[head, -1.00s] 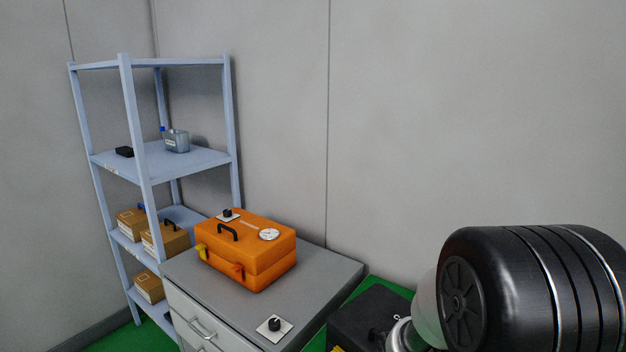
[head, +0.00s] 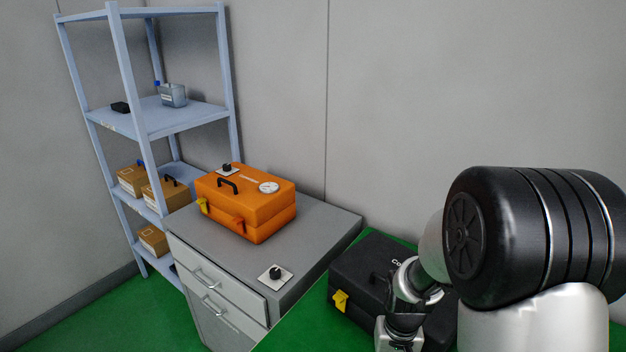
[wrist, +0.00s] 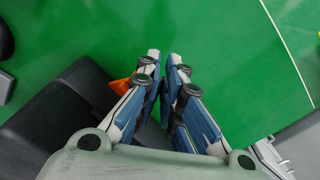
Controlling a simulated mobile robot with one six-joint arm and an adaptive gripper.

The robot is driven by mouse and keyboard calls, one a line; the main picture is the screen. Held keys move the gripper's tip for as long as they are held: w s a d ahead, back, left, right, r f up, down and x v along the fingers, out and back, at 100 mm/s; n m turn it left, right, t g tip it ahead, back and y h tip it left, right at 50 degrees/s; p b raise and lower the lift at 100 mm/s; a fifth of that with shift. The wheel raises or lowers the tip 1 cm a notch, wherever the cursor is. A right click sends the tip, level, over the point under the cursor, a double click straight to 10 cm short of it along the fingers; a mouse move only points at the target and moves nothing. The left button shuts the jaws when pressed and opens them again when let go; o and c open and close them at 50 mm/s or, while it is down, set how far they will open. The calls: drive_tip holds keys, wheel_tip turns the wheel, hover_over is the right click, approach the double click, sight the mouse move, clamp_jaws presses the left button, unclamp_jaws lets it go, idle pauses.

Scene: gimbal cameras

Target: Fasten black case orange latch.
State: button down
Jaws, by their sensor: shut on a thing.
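The black case (head: 365,268) stands on the green surface in the lower middle of the head view, behind my arm. A yellow latch (head: 340,301) shows on its front left; its orange latch is hidden there by my arm. In the wrist view, the dark case (wrist: 62,112) fills the lower left and the orange latch (wrist: 122,86) sticks out from its edge. My gripper (wrist: 164,58) is at this latch, its fingers close together. The latch's exact angle is hard to tell.
An orange case (head: 245,205) with a gauge stands on the grey drawer cabinet (head: 325,232), left of the black case. A knob plate (head: 275,277) sits near the cabinet's front. A blue-grey shelf (head: 190,118) with boxes stands behind. Open green shows above my fingers in the wrist view.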

drive_tip(key=shift+w+d+r, duration=0.1)
drive_tip(key=shift+w+d, duration=0.25)
drive_tip(key=shift+w, duration=0.2)
drive_tip(key=shift+w+d, duration=0.2)
drive_tip(key=shift+s+a, duration=0.1)
drive_tip(key=shift+a, duration=0.05)
drive_tip(key=shift+s+a, duration=0.9)
drive_tip(key=shift+a, duration=0.1)
wheel_tip(320, 180, up, 8)
drive_tip(key=p, duration=0.6)
drive_tip(key=shift+p, duration=0.4)
